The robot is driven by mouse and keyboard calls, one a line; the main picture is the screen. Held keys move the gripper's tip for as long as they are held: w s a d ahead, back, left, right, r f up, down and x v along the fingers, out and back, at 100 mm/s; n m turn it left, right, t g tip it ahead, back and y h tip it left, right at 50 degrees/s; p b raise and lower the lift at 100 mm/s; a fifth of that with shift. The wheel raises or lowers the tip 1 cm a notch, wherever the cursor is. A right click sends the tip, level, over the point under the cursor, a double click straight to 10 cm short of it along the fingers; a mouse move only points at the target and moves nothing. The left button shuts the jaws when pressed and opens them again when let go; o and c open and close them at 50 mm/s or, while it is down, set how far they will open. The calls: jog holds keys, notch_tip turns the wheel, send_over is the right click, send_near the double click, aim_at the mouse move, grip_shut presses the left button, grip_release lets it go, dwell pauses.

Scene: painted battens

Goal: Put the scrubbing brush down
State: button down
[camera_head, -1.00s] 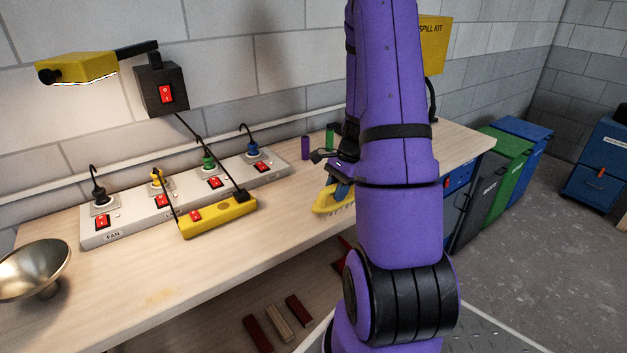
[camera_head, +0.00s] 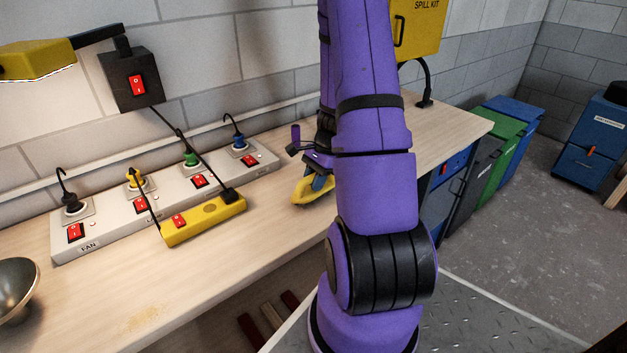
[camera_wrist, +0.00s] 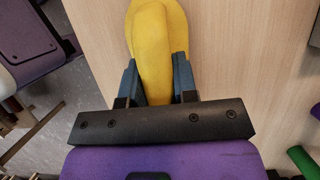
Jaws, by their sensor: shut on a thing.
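The yellow scrubbing brush (camera_head: 312,192) is at the workbench, partly hidden behind my purple arm in the head view. In the wrist view the yellow brush (camera_wrist: 155,40) runs up from between the two blue fingers of my gripper (camera_wrist: 158,82). The fingers are shut on it. In the head view my gripper (camera_head: 322,180) is over the bench's front part. I cannot tell whether the brush touches the wood. The bench top (camera_head: 200,262) is pale wood.
A grey power strip (camera_head: 110,225) with plugs and red switches runs along the wall. A yellow switch box (camera_head: 205,220) lies before it. A purple cylinder (camera_head: 296,135) stands behind the gripper. The front bench top is mostly clear.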

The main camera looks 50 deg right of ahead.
jog(key=shift+f, duration=0.1)
jog(key=c, duration=0.9)
grip_release()
